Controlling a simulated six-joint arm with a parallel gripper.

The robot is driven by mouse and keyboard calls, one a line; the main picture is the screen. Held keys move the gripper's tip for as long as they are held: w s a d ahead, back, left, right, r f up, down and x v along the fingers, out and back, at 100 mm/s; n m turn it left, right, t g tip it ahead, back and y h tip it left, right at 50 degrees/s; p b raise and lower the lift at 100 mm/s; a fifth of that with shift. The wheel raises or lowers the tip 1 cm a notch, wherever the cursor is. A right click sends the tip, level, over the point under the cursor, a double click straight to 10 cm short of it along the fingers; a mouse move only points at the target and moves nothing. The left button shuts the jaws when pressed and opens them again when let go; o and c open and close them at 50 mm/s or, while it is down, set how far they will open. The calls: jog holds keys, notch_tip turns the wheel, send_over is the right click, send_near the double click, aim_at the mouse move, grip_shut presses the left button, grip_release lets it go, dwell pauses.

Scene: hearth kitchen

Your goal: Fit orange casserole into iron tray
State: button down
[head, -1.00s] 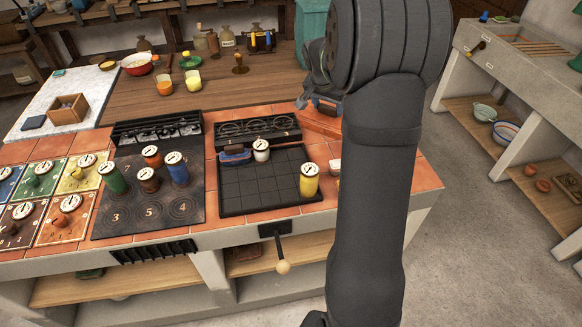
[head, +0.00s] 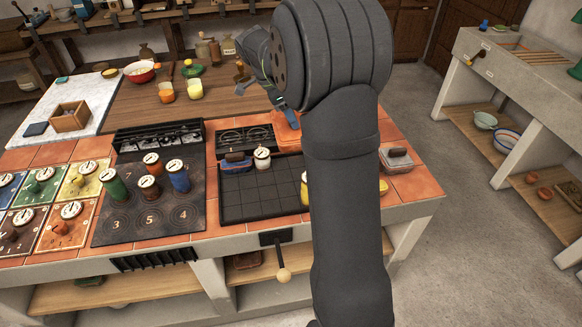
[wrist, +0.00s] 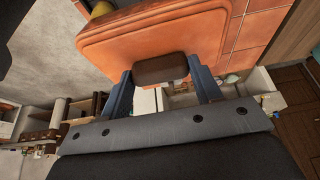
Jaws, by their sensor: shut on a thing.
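The orange casserole (wrist: 165,42) has a flat orange body and a dark brown handle in the wrist view. My gripper (wrist: 160,78) is shut on that handle with its two blue fingers. In the head view the orange casserole (head: 287,129) hangs under my gripper (head: 282,103), over the back right of the iron tray; my arm hides part of it. The iron tray (head: 250,197) is black with a gridded floor, mostly bare. A blue casserole (head: 236,165) with a brown handle and a white-topped pot (head: 262,159) stand at its back left.
A yellow pot (head: 304,188) at the tray's right side is partly hidden by my arm. A grey casserole (head: 397,158) stands on the tiles at right. A black hob (head: 150,215) with several coloured pots lies left of the tray. The tray's middle and front are free.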

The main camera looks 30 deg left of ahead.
aim_at(274, 131)
notch_tip(274, 131, down, 17)
jog(key=shift+r, duration=0.2)
dwell(0.3)
jog(key=shift+f, duration=0.15)
jog(key=shift+c, duration=2.2)
grip_release()
jog(key=v, duration=1.2)
